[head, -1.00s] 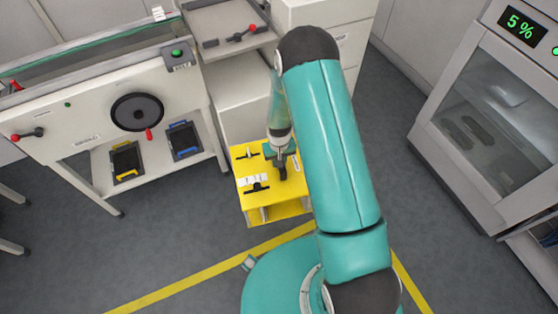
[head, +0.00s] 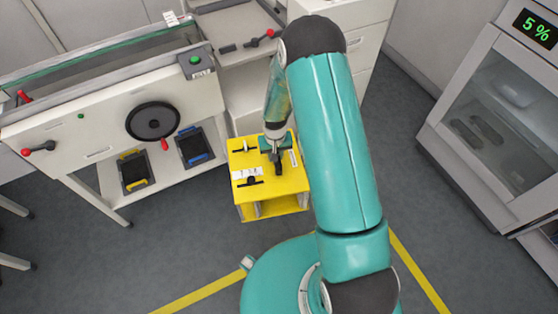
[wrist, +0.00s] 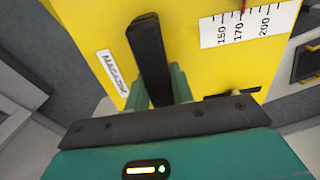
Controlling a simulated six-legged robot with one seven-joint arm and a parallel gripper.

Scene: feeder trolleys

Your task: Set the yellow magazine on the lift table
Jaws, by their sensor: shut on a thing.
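The yellow magazine (head: 243,200) is a box with an open front, black fittings and a white scale on top. It is upright in the middle of the head view. My gripper (head: 277,160) comes down on its top from above. In the wrist view my gripper (wrist: 160,88) is shut on a black handle that stands up from the yellow magazine (wrist: 187,45). I cannot tell how far the magazine is off the floor. A grey flat-topped surface with a red-knobbed lever (head: 225,27) stands behind; I cannot tell for sure if it is the lift table.
A white machine with a black handwheel (head: 152,121) stands at the left, with two dark trays (head: 135,172) on its low shelf. White drawers stand behind the magazine. A glass-door cabinet (head: 500,110) reading 5 % is at the right. Grey floor between is clear.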

